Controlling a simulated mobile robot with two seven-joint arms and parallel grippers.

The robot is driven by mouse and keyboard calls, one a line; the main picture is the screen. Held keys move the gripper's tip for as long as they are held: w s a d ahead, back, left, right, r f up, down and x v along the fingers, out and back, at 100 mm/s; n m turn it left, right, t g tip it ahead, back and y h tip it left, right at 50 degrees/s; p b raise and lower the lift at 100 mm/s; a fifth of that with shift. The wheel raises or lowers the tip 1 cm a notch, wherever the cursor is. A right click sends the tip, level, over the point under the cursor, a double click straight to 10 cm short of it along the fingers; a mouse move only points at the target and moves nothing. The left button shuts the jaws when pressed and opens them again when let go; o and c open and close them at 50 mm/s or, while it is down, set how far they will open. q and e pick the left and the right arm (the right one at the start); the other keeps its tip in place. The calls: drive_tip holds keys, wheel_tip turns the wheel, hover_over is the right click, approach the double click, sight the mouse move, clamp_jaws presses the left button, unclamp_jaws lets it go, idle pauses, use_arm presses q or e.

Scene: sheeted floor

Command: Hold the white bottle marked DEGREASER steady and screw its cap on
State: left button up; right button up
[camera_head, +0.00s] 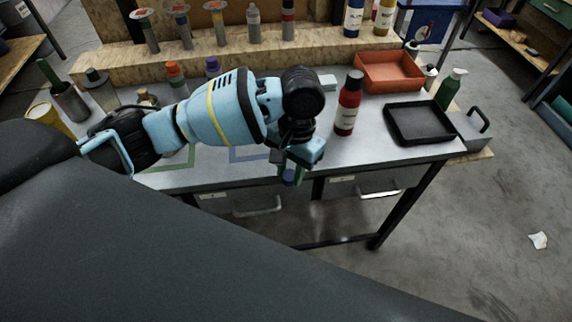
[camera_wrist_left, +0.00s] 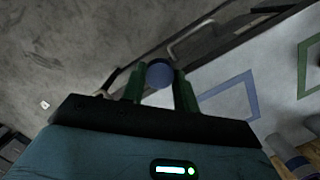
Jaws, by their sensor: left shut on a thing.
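My left gripper (camera_head: 290,176) hangs just past the front edge of the table. It is shut on a round blue cap (camera_wrist_left: 160,74), which sits between its two green fingers in the left wrist view. The cap shows in the head view as a small dark blue spot (camera_head: 288,177) below the jaws. I cannot make out a white bottle marked DEGREASER in either view; my left arm hides part of the tabletop. My right gripper is not in view.
The grey table (camera_head: 385,165) carries a red bottle (camera_head: 348,105), a black tray (camera_head: 420,122) and an orange bin (camera_head: 390,72) at right. A blue square outline (camera_wrist_left: 228,97) is marked on the tabletop. Several bottles stand along the wooden ledge behind.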

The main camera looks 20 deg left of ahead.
use_arm(q)
drive_tip(key=shift+a, duration=0.1)
drive_tip(key=s+a+r+n, duration=0.2)
drive_tip(key=s+a+r, duration=0.2)
drive_tip(key=a+r, duration=0.1)
drive_tip(key=shift+s+a+n, duration=0.3)
drive_tip(key=shift+a, duration=0.3)
